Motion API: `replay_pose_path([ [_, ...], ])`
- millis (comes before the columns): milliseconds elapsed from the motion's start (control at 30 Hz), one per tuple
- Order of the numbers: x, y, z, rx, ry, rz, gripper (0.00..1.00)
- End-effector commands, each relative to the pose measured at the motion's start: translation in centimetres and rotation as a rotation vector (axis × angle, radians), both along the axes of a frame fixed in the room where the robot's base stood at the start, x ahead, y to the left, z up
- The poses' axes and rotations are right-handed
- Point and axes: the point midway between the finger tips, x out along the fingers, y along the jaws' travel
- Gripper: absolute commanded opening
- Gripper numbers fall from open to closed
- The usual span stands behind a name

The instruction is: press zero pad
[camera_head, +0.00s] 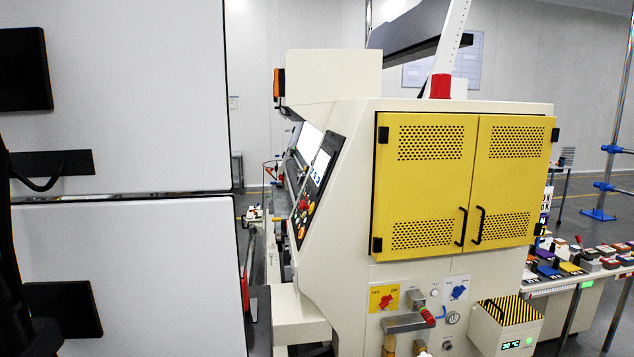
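No pad that I can make out as the zero pad shows in the head view. A slanted control panel (313,180) on the front of the cream machine (345,215) faces left and is seen at a steep angle. It carries a lit display and several red, yellow and orange buttons, too small to read. My gripper is not in view.
A large white cabinet (120,100) fills the left, with a narrow gap before the machine. Yellow perforated doors (424,185) are shut on the machine's side. Below are valves and a striped box (505,325). A table with several coloured items (590,262) stands right.

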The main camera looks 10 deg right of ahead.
Motion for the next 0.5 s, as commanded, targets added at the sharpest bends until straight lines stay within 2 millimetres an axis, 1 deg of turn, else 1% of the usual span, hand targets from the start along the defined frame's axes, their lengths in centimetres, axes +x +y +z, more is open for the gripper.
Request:
replay_pose_path([
  [67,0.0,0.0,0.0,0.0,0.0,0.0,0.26],
  [500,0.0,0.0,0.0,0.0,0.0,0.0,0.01],
])
